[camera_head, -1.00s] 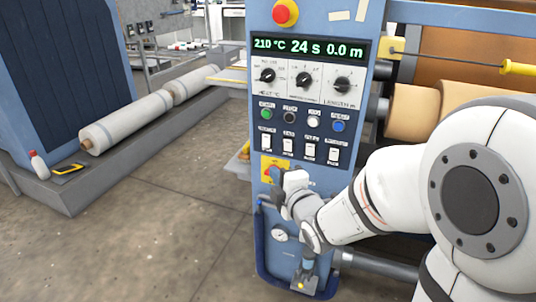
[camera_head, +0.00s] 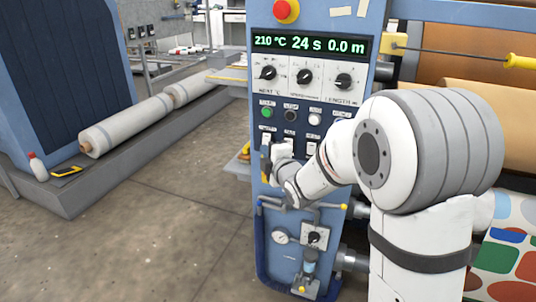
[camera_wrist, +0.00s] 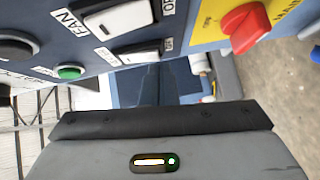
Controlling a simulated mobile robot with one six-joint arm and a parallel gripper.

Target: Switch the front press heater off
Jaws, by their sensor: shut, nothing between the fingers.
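The blue control panel (camera_head: 258,100) stands upright in the head view, its display (camera_head: 310,44) reading 210 °C, 24 s, 0.0 m. Its row of white rocker switches is partly hidden by my gripper (camera_head: 266,150), which is at the left end of the row. In the wrist view, the leftmost rocker (camera_wrist: 138,52) is close above my gripper's dark fingers (camera_wrist: 158,80), its label partly cut off. The FAN rocker (camera_wrist: 116,18) is beside it. My gripper is shut and empty. Contact with the leftmost rocker cannot be told.
A red main switch (camera_wrist: 246,26) on a yellow plate and a green button (camera_wrist: 68,72) are close by. A red emergency stop (camera_head: 286,11) tops the panel. A gauge (camera_head: 281,236) and pipes are below. Open floor (camera_head: 150,230) lies to the left.

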